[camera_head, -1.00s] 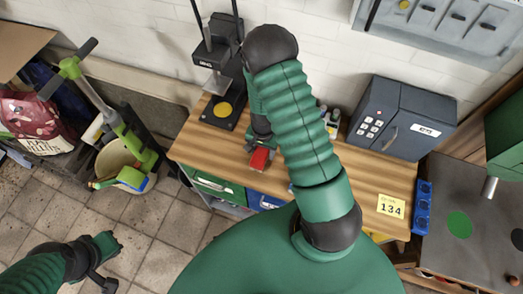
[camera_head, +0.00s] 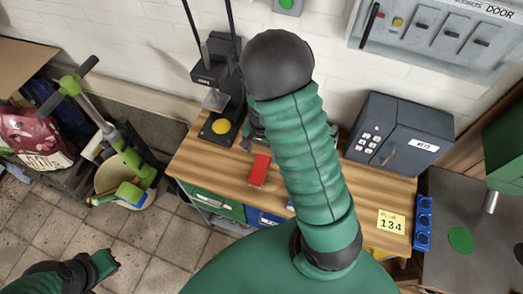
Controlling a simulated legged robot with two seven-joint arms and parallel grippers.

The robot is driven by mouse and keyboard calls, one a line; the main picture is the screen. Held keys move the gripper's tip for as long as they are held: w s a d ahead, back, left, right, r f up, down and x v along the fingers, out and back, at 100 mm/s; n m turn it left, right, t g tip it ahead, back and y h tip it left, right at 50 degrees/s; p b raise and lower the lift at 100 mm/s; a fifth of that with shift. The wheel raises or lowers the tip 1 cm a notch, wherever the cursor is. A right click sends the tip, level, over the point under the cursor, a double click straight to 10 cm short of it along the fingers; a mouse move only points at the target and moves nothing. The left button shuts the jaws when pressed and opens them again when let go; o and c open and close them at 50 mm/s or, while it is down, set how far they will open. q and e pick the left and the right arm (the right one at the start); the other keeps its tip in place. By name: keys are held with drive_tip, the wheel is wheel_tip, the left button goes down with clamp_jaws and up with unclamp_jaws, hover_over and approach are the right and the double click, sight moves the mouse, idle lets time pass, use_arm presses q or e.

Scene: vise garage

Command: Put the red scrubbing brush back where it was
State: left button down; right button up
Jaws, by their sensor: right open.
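The red scrubbing brush (camera_head: 259,171) lies on the wooden workbench (camera_head: 205,160) near its front edge, left of my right forearm. My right gripper (camera_head: 254,134) is just behind the brush, mostly hidden by my own arm. It is open, and the brush appears clear of it. What lies under the arm is hidden. My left gripper (camera_head: 108,268) hangs low at the lower left over the tiled floor, far from the brush. I cannot make out whether its fingers are apart.
A black press (camera_head: 215,75) with a yellow disc on its base stands behind the brush to the left. A dark safe (camera_head: 398,135) and a yellow "134" card (camera_head: 391,222) are on the bench's right. A bucket (camera_head: 115,178) stands on the floor at left.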

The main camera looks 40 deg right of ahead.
drive_tip(key=s+a+r+n+t, duration=0.35)
drive_tip(key=a+r+n, duration=0.65)
drive_tip(key=a+n, duration=0.35)
use_arm(q)
drive_tip(key=s+b+x, duration=0.2)
drive_tip(key=b+x, duration=0.6)
drive_tip(key=shift+w+a+f, duration=0.15)
drive_tip(key=shift+f, duration=0.25)
use_arm(e)
wheel_tip(320, 180, down, 9)
drive_tip(key=shift+w+d+m+g, duration=0.15)
drive_tip(key=shift+m+g, duration=0.3)
use_arm(q)
drive_tip(key=shift+d, duration=0.2)
use_arm(e)
drive_tip(key=shift+d, duration=0.2)
